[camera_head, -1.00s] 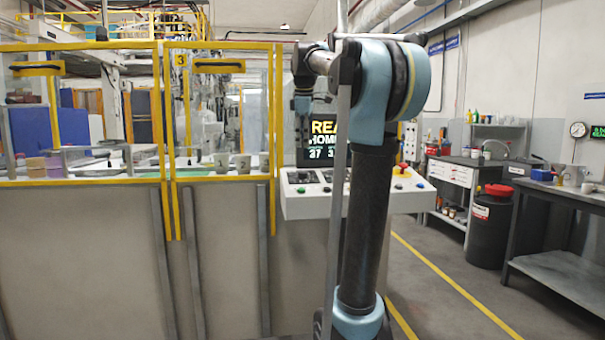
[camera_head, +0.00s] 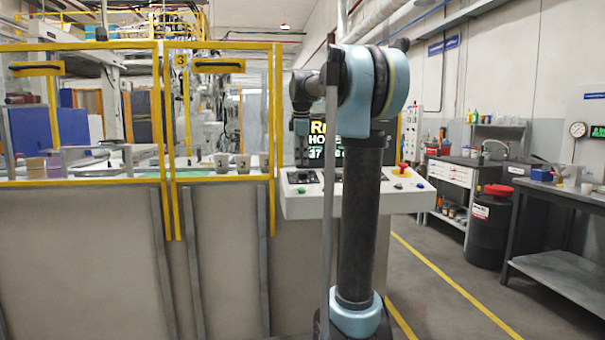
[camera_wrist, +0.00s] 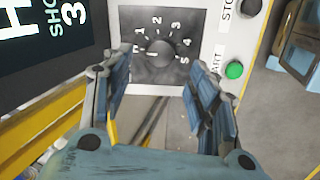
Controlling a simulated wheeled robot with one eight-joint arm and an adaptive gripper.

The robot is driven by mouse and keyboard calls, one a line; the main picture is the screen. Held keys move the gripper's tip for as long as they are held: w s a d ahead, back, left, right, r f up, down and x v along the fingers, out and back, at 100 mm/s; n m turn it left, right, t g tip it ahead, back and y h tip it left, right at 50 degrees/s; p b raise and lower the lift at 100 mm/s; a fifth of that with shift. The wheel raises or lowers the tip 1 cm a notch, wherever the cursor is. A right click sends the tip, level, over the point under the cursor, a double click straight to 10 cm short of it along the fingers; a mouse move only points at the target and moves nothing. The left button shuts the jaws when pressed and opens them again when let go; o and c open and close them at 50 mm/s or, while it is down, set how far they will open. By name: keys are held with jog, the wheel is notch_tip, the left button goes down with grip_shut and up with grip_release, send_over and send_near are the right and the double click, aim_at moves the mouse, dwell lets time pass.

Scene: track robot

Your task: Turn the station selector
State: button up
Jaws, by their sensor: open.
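The station selector (camera_wrist: 160,52) is a dark round knob on a grey scale plate marked with H and numbers 1 to 5. It shows in the wrist view, upper middle. A pale mark shows on the knob, but I cannot tell its setting. My gripper (camera_wrist: 150,80) is open and empty. Its two blue-grey fingers stand apart, below and to either side of the knob, with no visible contact. In the head view, the sloped white console (camera_head: 300,207) stands behind my arm, which hides part of it. My gripper's fingers are not clear there.
A green button (camera_wrist: 234,70) sits right of the selector, with a dark button (camera_wrist: 251,7) above. The display (camera_wrist: 50,35) is at the left. A red emergency button (camera_head: 403,167) tops the console's right.

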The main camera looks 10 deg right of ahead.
aim_at(303, 172)
jog(key=x, duration=0.6)
jog(key=shift+f, duration=0.4)
jog(key=c, duration=1.1)
